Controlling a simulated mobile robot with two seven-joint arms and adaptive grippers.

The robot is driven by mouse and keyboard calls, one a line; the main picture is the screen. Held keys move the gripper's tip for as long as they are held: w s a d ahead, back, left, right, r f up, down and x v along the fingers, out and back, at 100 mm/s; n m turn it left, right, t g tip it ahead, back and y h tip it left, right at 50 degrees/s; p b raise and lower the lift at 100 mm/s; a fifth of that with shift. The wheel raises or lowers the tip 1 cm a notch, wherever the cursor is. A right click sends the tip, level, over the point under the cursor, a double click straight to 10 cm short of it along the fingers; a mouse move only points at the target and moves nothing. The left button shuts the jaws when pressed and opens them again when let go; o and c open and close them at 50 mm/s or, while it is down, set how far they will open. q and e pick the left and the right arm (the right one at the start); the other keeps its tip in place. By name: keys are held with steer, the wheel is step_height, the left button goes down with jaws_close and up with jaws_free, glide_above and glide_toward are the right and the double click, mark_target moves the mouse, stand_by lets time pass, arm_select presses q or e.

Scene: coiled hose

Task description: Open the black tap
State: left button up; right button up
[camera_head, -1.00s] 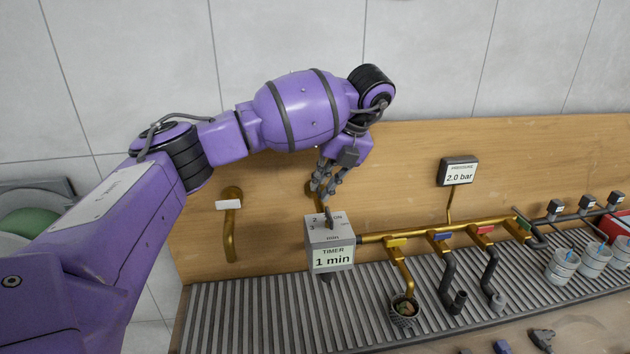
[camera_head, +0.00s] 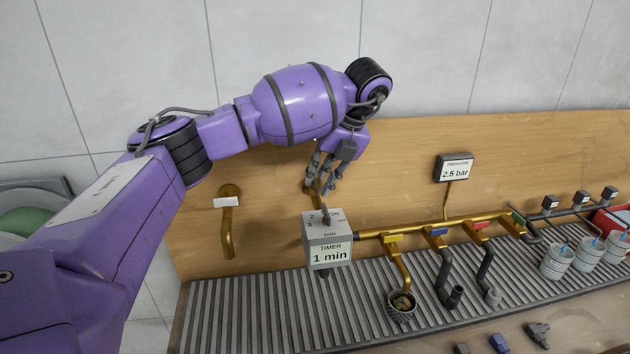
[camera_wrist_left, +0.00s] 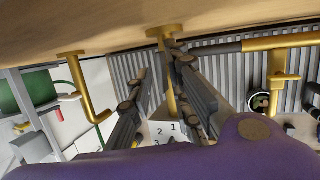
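The grey timer box (camera_head: 328,252) reads "1 min" and has a dark lever (camera_head: 326,216) on its numbered top. I cannot tell whether this lever is the black tap. A brass pipe (camera_head: 318,196) runs from the wooden wall to the box. My left gripper (camera_head: 323,184) is above and behind the box, close to that pipe. In the left wrist view its fingers (camera_wrist_left: 158,64) are apart, with the brass pipe (camera_wrist_left: 169,92) showing between them. Contact cannot be told. My right gripper is not in view.
A brass manifold (camera_head: 460,228) runs right from the box, with yellow (camera_head: 391,238), blue (camera_head: 438,231), red (camera_head: 480,225) and green (camera_head: 518,218) handles. A pressure display (camera_head: 455,168) reads 2.5 bar. A brass spout (camera_head: 228,235) stands left. Slatted grating (camera_head: 240,315) lies below.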

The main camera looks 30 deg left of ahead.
arm_select(q)
step_height(320, 180, up, 4)
steer(key=shift+r+p, duration=0.25)
steer(key=shift+p, duration=0.3)
steer(key=shift+r, duration=0.95)
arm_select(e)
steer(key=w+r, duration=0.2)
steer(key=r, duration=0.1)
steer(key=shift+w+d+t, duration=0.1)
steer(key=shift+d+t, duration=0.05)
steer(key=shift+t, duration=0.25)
arm_select(q)
steer(key=shift+s+f, duration=0.1)
